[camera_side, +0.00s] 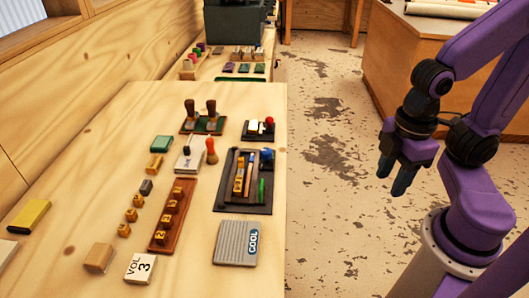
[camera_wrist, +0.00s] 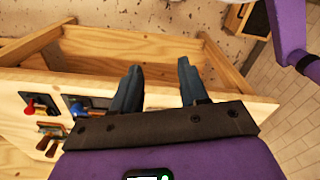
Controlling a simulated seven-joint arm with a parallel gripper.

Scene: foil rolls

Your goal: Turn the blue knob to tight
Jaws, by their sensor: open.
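A blue knob-like piece (camera_side: 266,155) sits at the upper right corner of a dark tray (camera_side: 226,207) on the wooden table. It is small, and I cannot read how far it is turned. A blue piece (camera_wrist: 77,108) also shows at the left in the wrist view, close to a red knob (camera_wrist: 30,106). My gripper (camera_side: 394,176) is open and empty, well to the right of the table and over the floor. Its two dark fingers also show apart in the wrist view (camera_wrist: 158,68), with nothing between them.
The tray also holds brushes or tools and a green piece. A smaller tray with a red ball (camera_side: 270,121) is behind. Stamps on a brown strip (camera_side: 173,215) stand left. Open floor separates my gripper from the table.

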